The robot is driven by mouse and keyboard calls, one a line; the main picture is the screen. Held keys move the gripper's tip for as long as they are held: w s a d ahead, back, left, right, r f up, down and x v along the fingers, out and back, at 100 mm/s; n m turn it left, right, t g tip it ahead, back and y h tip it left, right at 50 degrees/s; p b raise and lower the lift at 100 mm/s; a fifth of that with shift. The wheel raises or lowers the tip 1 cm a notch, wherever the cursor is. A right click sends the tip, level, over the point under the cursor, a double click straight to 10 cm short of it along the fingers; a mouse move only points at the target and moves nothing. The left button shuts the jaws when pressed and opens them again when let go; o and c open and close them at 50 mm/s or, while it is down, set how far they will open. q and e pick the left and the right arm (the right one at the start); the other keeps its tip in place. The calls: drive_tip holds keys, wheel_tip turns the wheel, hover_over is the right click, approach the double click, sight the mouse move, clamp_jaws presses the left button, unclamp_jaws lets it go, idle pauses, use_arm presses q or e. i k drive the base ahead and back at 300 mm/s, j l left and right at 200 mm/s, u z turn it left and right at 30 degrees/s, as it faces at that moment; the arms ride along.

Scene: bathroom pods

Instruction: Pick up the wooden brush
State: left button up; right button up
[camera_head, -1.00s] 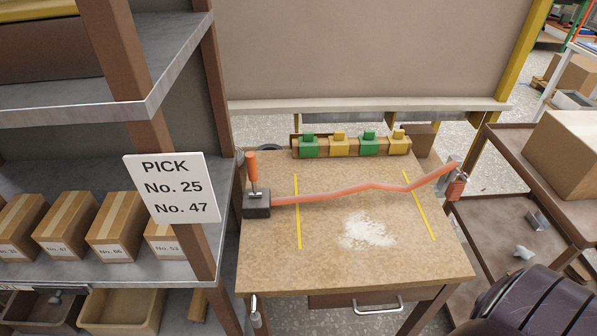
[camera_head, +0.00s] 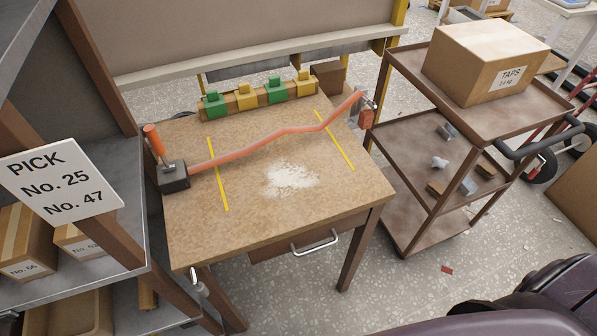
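I cannot make out a wooden brush for certain. Neither of my grippers is in view. A dark rounded part, probably mine, fills the lower right corner.
A brown cart (camera_head: 394,221) stands right of the bench with a box labelled TAPS (camera_head: 490,62) on top. A clamp with an orange handle (camera_head: 174,177) sits at the bench's left. Shelving with a PICK sign (camera_head: 62,182) stands left.

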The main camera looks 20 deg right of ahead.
sight(147, 297)
drive_tip(key=u, duration=1.1)
drive_tip(key=j+z, duration=0.65)
drive_tip(key=k+l, duration=0.05)
drive_tip(key=l, duration=0.05)
